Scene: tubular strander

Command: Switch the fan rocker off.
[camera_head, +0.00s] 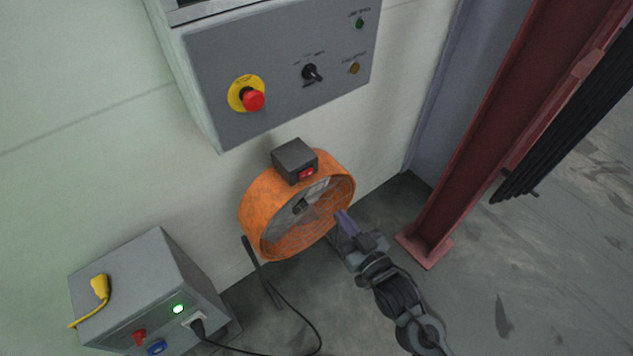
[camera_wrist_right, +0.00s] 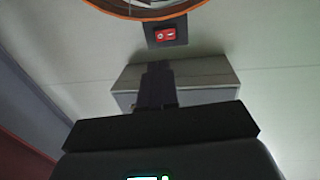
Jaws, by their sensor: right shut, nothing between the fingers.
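The orange drum fan (camera_head: 262,222) stands against the wall on a dark stand. A dark grey switch box (camera_head: 290,158) sits on top of its rim. The red fan rocker (camera_head: 306,174) is on the box's front face. In the right wrist view the rocker (camera_wrist_right: 165,36) shows red with white marks, near the fan's orange rim (camera_wrist_right: 122,11). I cannot tell which way it is tipped. My right gripper (camera_head: 343,218) is shut and empty, low and right of the rocker, apart from it. Its closed fingers (camera_wrist_right: 157,82) show in the wrist view. My left gripper is not in view.
A grey control panel (camera_head: 222,62) with a red stop button (camera_head: 252,99) and a selector (camera_head: 312,73) hangs above the fan. A grey power box (camera_head: 160,265) with a plugged black cable stands lower left. A red steel column (camera_head: 466,150) rises at right.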

